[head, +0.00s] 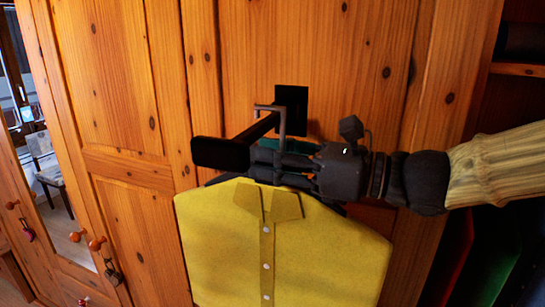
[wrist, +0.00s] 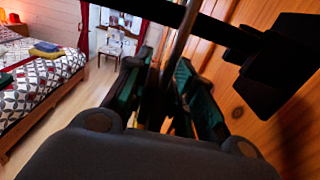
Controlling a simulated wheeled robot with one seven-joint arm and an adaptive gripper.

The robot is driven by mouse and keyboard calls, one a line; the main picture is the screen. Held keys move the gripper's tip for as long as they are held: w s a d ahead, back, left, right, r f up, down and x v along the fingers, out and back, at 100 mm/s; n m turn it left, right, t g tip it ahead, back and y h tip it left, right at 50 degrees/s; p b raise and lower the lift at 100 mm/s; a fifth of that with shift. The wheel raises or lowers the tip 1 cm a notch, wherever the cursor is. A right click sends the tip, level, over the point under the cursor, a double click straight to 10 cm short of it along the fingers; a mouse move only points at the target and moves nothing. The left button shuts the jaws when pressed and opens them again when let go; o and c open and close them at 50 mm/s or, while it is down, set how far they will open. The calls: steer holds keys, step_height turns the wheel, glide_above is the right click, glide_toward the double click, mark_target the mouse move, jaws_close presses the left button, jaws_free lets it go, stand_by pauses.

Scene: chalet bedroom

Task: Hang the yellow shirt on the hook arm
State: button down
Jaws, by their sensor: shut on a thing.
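The yellow shirt (head: 230,245) hangs upright, buttoned front showing, on a dark hanger with a grey metal hook (head: 283,122). My gripper (head: 268,160) is shut on the hanger just above the shirt collar, beside the hook arm. In the wrist view my gripper (wrist: 172,95) has the stem (wrist: 180,42) between its fingers, with the hook arm (wrist: 215,32) crossing above.
The wooden wardrobe front (head: 350,60) stands close behind the shirt. A mirror (head: 50,190) and knobs (head: 97,243) are at the left; dark shelves (head: 520,68) and hanging clothes (head: 490,250) at the right. The wrist view shows a bed (wrist: 40,75), a chair (wrist: 112,42) and open floor.

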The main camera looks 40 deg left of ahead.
stand_by(0.3)
steer(key=c, duration=1.1)
jaws_free()
steer(key=shift+c, duration=0.2)
steer(key=shift+d, duration=0.15)
